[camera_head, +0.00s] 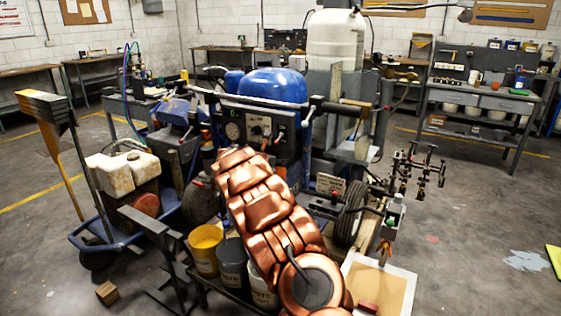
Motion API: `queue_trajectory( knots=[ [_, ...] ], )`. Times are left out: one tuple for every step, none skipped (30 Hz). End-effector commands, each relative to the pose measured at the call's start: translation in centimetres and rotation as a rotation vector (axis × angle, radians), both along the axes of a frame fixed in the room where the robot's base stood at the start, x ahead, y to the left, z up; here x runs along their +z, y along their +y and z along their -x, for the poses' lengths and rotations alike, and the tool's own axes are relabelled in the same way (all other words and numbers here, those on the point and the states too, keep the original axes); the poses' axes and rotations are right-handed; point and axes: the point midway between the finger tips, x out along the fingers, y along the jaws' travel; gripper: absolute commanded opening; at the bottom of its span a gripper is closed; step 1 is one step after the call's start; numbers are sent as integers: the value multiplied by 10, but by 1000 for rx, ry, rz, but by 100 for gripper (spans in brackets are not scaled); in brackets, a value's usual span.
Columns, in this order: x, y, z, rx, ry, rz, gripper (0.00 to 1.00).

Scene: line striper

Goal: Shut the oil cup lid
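The line striper stands in the middle of the camera_head view, with a blue tank (272,86) on top and a control panel with a gauge (258,130) below it. I cannot make out the oil cup or its lid for certain. A small grey fitting with a pale, greenish top (394,208) sits at the machine's right side, too small to tell whether it is the cup. My copper-coloured arm crosses the lower middle and hides part of the machine. My gripper's fingers do not show.
A yellow bucket (205,250) and a grey bucket (232,264) stand left of my arm. A blue cart (118,238) with stained white containers is further left. A wooden block (107,293) lies on the floor. A workbench (480,101) stands behind right; the right floor is mostly clear.

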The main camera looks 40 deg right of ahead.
Motion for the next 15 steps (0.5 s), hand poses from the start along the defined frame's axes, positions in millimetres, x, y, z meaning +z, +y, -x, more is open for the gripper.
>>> queue_trajectory(
  knots=[
    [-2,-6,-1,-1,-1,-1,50],
    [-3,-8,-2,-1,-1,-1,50],
    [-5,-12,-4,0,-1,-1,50],
    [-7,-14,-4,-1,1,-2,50],
    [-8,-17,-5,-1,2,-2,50],
    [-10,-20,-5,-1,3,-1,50],
    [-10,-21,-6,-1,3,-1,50],
    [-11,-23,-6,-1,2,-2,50],
    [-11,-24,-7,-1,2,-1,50],
    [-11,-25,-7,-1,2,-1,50],
    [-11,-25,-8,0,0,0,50],
    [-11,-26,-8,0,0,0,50],
    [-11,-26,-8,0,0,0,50],
    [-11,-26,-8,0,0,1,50],
    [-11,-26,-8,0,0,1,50]
  ],
)
